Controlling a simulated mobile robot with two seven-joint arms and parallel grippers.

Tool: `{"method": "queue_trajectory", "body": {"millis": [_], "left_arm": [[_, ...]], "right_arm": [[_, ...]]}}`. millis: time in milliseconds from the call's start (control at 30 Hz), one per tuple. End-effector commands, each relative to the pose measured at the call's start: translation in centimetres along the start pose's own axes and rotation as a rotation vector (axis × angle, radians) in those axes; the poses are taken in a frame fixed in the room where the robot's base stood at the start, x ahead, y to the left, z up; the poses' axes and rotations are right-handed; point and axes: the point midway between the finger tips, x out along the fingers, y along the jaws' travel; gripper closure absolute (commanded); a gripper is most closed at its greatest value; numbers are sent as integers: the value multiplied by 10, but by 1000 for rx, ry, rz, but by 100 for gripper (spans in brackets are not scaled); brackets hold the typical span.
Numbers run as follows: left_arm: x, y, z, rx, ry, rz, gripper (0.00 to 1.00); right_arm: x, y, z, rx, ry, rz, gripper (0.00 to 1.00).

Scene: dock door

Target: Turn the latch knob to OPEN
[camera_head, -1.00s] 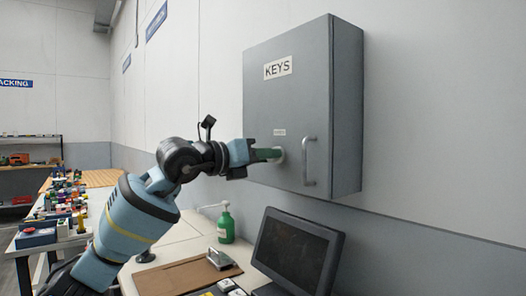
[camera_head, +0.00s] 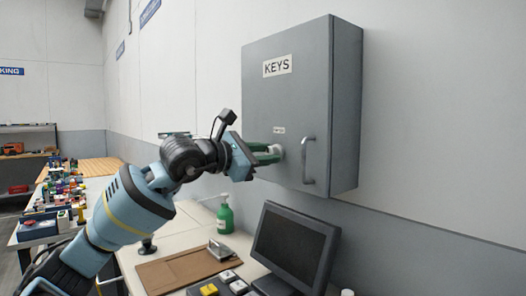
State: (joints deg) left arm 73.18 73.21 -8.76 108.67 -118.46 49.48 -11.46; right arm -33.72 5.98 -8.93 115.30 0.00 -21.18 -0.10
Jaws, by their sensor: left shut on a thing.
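A grey cabinet (camera_head: 290,95) labelled KEYS hangs on the wall. A small plate (camera_head: 279,130) with unreadable text sits on its door, above the latch knob (camera_head: 280,151). Only the knob's pale edge shows; the fingers hide most of it. My left gripper (camera_head: 270,154) comes in from the left with green fingers shut on the latch knob. A bar handle (camera_head: 308,160) stands on the door just right of the knob. The door is flush with the cabinet. My right gripper is not in view.
A table with many small items (camera_head: 62,190) stands at the left.

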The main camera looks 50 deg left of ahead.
Motion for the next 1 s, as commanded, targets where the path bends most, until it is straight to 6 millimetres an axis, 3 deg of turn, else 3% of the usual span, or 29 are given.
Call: {"method": "queue_trajectory", "body": {"millis": [400,967,1000], "left_arm": [[0,0,1,190,4,6,94],[0,0,0,217,6,7,94],[0,0,0,217,6,7,68]], "right_arm": [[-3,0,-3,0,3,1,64],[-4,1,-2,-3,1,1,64],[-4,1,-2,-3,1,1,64]]}}
